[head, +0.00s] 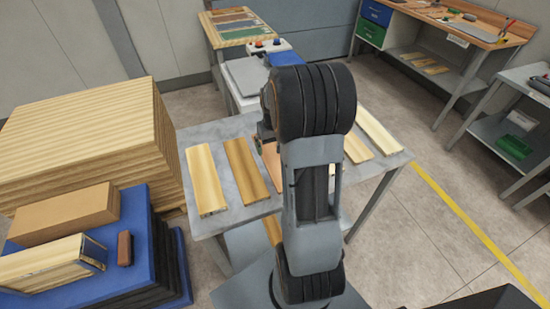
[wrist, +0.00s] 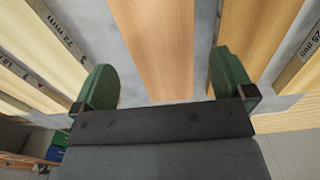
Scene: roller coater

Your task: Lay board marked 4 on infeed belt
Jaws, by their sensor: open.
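Several boards lie side by side on a grey table. In the head view these include a pale board (head: 206,180) at the left, an orange-brown board (head: 246,170), and two pale boards (head: 355,148) (head: 379,130) at the right. My gripper (wrist: 163,62) is open, its green fingers on either side of a reddish-brown board (wrist: 158,45) in the wrist view; contact cannot be told. An orange board (wrist: 262,35) is to its right. Edge print shows on neighbouring boards, but I cannot read a 4. A grey flat surface (head: 247,76), possibly the infeed belt, stands behind the table.
The grey table (head: 215,216) holds the boards, with my arm hiding its middle. A wood stack (head: 75,130) and a blue platform (head: 135,220) stand at the left. Workbenches (head: 480,35) line the right. The floor beside the yellow line (head: 455,207) is clear.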

